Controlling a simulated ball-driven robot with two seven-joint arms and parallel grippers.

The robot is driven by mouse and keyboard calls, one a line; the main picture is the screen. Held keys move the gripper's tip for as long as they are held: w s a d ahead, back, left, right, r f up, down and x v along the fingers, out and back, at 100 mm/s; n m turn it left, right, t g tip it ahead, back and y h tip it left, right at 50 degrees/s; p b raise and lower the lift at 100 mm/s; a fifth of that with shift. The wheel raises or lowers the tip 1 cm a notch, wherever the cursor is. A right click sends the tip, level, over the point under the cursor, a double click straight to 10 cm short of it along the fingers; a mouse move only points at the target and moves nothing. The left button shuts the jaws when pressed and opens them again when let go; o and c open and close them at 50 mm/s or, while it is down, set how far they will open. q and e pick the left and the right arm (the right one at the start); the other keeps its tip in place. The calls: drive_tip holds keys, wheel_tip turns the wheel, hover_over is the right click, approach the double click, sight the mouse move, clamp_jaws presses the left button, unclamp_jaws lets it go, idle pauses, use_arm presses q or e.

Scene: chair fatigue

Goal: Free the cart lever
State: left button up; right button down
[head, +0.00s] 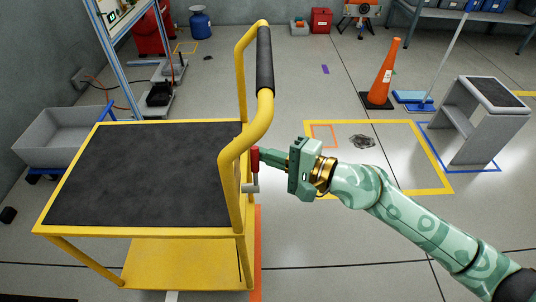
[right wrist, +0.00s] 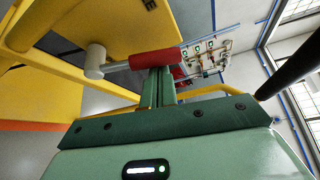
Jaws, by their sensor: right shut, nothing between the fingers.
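The yellow cart (head: 140,122) with a black top stands at the left in the head view. Its lever (head: 254,160) has a red grip and a grey part, and sits on the cart's right side by the handle post. In the right wrist view the red grip (right wrist: 155,59) lies across the fingertips, with a pale grey knob at its left end. My right gripper (head: 270,158) is shut, with nothing between its fingers. Its fingertips (right wrist: 157,85) are at the red grip and seem to touch it. My left gripper is not in view.
The cart's curved handle (head: 264,60) rises just above my right gripper. A grey bin (head: 62,138) stands left of the cart. An orange cone (head: 384,75) and a grey step stool (head: 478,120) stand at the right. The floor right of the cart is mostly clear.

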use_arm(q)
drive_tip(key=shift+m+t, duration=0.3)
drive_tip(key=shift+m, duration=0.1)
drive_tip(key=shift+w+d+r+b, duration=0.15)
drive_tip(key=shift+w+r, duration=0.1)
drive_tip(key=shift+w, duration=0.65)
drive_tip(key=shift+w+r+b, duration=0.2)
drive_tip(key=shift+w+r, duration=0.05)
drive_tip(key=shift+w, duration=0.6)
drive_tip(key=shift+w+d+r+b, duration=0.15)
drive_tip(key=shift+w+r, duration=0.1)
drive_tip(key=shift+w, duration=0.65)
use_arm(e)
drive_tip(key=shift+s+r+n+t+y, duration=0.15)
drive_tip(key=shift+s+n+y, duration=0.15)
drive_tip(key=shift+s+n, duration=0.3)
drive_tip(key=shift+s+r+n+t+y, duration=0.15)
drive_tip(key=shift+s+n+y, duration=0.15)
drive_tip(key=shift+s+n, duration=0.3)
drive_tip(key=shift+s, duration=0.15)
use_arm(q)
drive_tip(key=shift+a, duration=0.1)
